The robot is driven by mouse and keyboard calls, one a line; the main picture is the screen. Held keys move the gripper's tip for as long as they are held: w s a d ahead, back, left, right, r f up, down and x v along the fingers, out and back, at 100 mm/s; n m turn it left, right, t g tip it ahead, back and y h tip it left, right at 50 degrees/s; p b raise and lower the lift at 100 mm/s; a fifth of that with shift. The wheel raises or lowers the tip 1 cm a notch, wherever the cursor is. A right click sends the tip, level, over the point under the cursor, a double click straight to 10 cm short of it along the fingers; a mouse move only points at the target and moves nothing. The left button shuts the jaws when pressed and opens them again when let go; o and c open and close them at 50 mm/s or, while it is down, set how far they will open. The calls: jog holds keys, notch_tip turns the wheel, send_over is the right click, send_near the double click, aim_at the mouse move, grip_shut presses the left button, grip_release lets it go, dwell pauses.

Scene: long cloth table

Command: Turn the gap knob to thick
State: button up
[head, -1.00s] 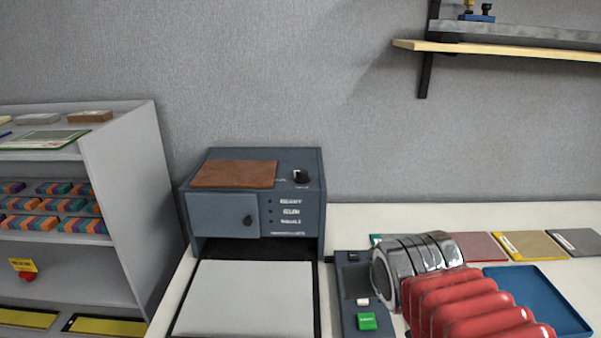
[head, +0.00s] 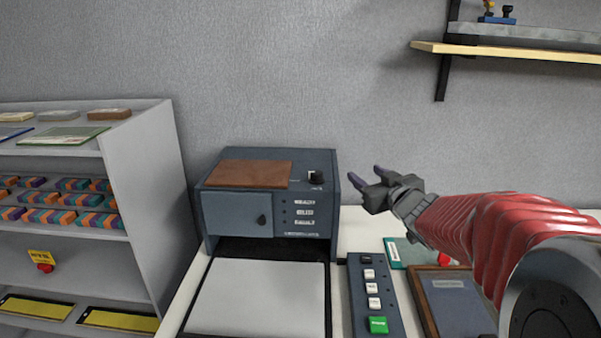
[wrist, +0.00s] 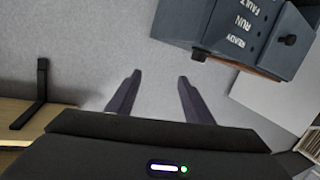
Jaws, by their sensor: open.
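The grey-blue machine (head: 270,200) stands on the table, with a brown board (head: 250,174) on its top. A small black knob (head: 316,178) sits on the right of its top, taken to be the gap knob; its setting is too small to read. My gripper (head: 366,181) is open and empty, to the right of the machine and at about the knob's height in the head view, apart from it. In the wrist view my two dark fingers (wrist: 156,95) are spread with grey wall between them. The machine (wrist: 240,30) appears there at upper right.
A button panel (head: 372,290) with a green button lies right of the machine's white bed (head: 258,296). A framed blue piece (head: 450,300) lies below my arm. A grey shelf unit (head: 140,190) stands at left. A wall shelf (head: 510,52) is at upper right.

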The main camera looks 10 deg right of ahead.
aim_at(321, 175)
notch_tip(321, 175, down, 5)
jog(key=w+a+n+g+y, duration=0.1)
jog(key=w+a+n+y, duration=0.1)
jog(key=y, duration=0.6)
jog(key=shift+a+n, duration=0.35)
jog(key=shift+n, duration=0.55)
jog(key=x, duration=1.3)
jog(key=shift+w+a+f, duration=0.15)
jog(key=shift+w+a, duration=0.05)
jog(key=shift+a, duration=0.1)
jog(key=shift+c, duration=0.4)
